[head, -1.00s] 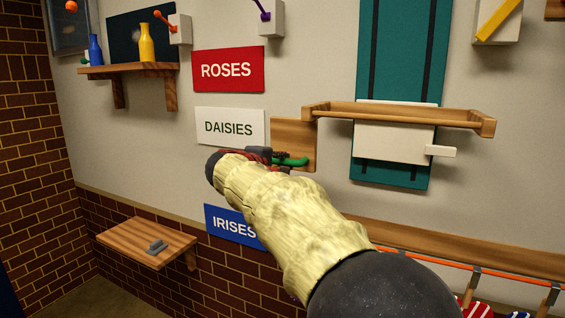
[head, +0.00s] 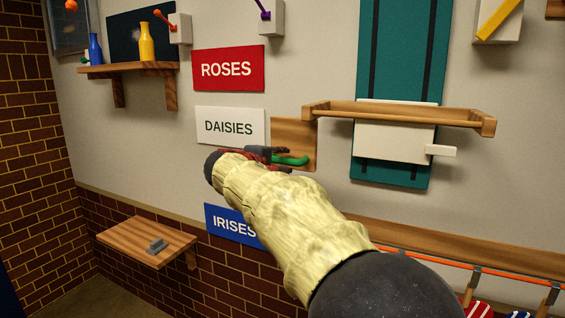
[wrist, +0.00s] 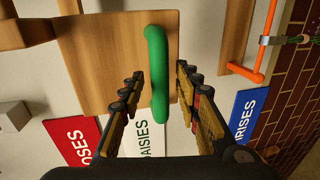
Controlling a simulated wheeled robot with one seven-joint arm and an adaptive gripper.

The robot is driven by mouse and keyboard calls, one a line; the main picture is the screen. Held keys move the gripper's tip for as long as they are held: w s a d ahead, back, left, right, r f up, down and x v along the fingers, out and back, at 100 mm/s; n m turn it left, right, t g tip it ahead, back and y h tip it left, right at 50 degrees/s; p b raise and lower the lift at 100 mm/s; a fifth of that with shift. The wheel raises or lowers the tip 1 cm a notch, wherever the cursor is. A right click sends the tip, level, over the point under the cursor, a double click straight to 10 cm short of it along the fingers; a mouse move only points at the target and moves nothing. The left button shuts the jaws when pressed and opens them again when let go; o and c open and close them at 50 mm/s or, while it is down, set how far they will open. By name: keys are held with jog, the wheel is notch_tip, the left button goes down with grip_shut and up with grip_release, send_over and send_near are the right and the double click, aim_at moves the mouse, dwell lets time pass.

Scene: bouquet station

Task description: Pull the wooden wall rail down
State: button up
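The wooden wall rail (head: 400,115) runs level across a tall teal panel (head: 402,55), in front of a white block (head: 393,142). A wooden piece in the upper left of the wrist view (wrist: 25,33) looks like its end. My gripper (head: 278,157) is left of and below the rail, apart from it, at a green handle (head: 291,161) on a wooden board (head: 296,133). In the wrist view, the green handle (wrist: 157,85) stands between my open fingers (wrist: 160,90), with gaps on both sides. My arm hides part of the wall below.
ROSES (head: 228,69), DAISIES (head: 230,127) and IRISES (head: 232,224) signs hang on the wall. A shelf (head: 127,69) with bottles is upper left, a small wooden ledge (head: 130,240) lower left. An orange rod (head: 500,278) runs along the lower right.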

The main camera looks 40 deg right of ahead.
jog(key=v, duration=1.1)
jog(key=shift+s+a, duration=0.2)
jog(key=shift+a, duration=0.1)
jog(key=s+a+f+y, duration=0.2)
jog(key=a+f+y, duration=0.1)
jog(key=f, duration=0.5)
jog(key=s+a+f+y, duration=0.2)
jog(key=a+f, duration=0.1)
jog(key=f, duration=0.6)
jog(key=s+a+f+m+y, duration=0.2)
jog(key=s+a+f+y, duration=0.2)
jog(key=s+a+f, duration=0.3)
jog(key=s+a+f+m+y, duration=0.2)
jog(key=s+a+f+y, duration=0.3)
jog(key=s+a, duration=0.8)
notch_tip(320, 180, down, 2)
jog(key=shift+s+f+m, duration=0.15)
jog(key=shift+s+m, duration=0.15)
jog(key=shift+s, duration=0.55)
